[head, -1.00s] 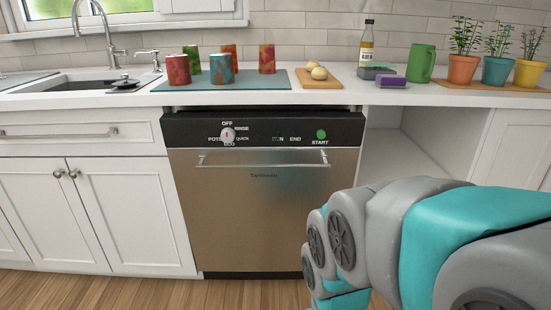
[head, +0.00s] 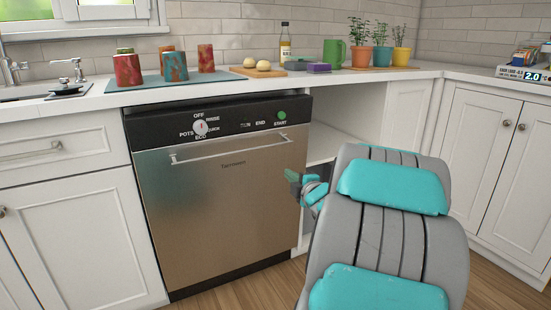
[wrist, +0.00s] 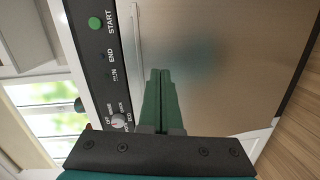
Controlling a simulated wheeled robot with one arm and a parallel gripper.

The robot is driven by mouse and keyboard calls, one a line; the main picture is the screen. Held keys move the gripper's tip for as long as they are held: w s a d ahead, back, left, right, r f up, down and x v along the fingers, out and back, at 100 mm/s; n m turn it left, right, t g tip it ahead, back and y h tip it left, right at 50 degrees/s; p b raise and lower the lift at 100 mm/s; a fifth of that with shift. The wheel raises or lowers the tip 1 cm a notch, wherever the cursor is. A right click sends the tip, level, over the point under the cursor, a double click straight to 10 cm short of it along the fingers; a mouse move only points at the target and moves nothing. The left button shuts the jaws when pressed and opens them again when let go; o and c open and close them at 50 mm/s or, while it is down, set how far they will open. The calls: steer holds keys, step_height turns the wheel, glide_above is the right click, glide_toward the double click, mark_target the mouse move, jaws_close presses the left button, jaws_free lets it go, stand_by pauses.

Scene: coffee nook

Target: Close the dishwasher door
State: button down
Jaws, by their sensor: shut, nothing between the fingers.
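The dishwasher door (head: 220,205) is a brushed steel front with a black control panel (head: 225,120) and a horizontal bar handle (head: 230,147). It stands upright under the counter. A dark strip shows along its top edge, and I cannot tell whether it is fully flush. My gripper (head: 291,176) is at the door's right edge in the head view, partly hidden by my arm. In the wrist view its dark green fingers (wrist: 160,72) are together and empty, pointing at the steel front (wrist: 220,65) beside the handle (wrist: 137,45). Contact with the door cannot be told.
The counter (head: 160,95) above holds several cups on a teal mat, a board with two round items, a bottle, a green mug (head: 334,54) and potted plants. An open empty bay (head: 335,125) lies right of the dishwasher. White cabinets (head: 85,230) stand at the left.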

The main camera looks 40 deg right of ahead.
steer(key=s+d+n+t, duration=0.2)
glide_toward(272, 147)
steer(key=shift+y, duration=0.3)
steer(key=x, duration=0.7)
steer(key=shift+d, duration=0.2)
steer(key=shift+n+t, duration=0.3)
